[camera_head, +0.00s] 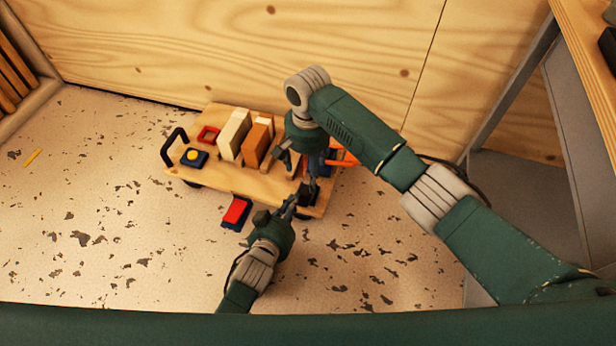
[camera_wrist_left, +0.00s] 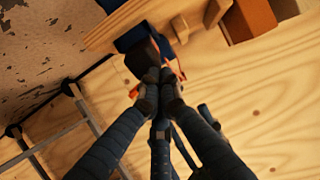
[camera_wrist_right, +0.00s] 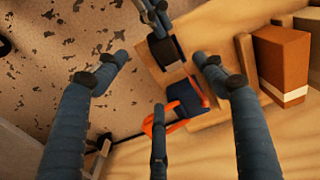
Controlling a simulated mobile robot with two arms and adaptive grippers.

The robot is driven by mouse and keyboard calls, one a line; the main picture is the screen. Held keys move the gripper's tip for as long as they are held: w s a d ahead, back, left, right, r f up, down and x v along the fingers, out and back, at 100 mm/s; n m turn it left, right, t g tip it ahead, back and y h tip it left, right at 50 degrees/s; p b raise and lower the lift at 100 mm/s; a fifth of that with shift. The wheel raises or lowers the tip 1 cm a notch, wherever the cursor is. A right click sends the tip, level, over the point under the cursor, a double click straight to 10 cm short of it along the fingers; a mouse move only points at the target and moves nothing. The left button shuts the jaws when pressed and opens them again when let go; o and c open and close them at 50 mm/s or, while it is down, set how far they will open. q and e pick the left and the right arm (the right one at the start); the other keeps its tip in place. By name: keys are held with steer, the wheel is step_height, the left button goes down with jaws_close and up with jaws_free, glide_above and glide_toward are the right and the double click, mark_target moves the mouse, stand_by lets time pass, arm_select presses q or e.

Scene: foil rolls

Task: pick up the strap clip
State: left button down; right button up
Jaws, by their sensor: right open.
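A small dark block, which looks like the strap clip (camera_wrist_left: 145,52), is at the tips of my left gripper (camera_wrist_left: 160,78), whose fingers are close together on it. The block also shows in the right wrist view (camera_wrist_right: 166,50), above the cart's end. In the head view my left gripper (camera_head: 291,205) reaches up from below to the cart's right front corner. My right gripper (camera_wrist_right: 162,66) is open, its fingers on either side of the block and apart from it. In the head view my right gripper (camera_head: 302,168) hangs over the cart's right end and hides part of it.
The wooden cart (camera_head: 228,178) carries brown and cream blocks (camera_head: 256,143), a red frame (camera_head: 208,134) and a blue block with a yellow button (camera_head: 194,157). A blue and orange thing (camera_wrist_right: 186,98) is near the grippers. A red and blue block (camera_head: 236,212) lies on the floor.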

mark_target(308, 192)
step_height(308, 192, down, 12)
steer(key=shift+r, duration=0.25)
stand_by(0.3)
steer(key=c, duration=1.3)
arm_select(q)
steer(key=shift+r, duration=0.6)
steer(key=v, duration=1.2)
steer(key=shift+r, duration=0.1)
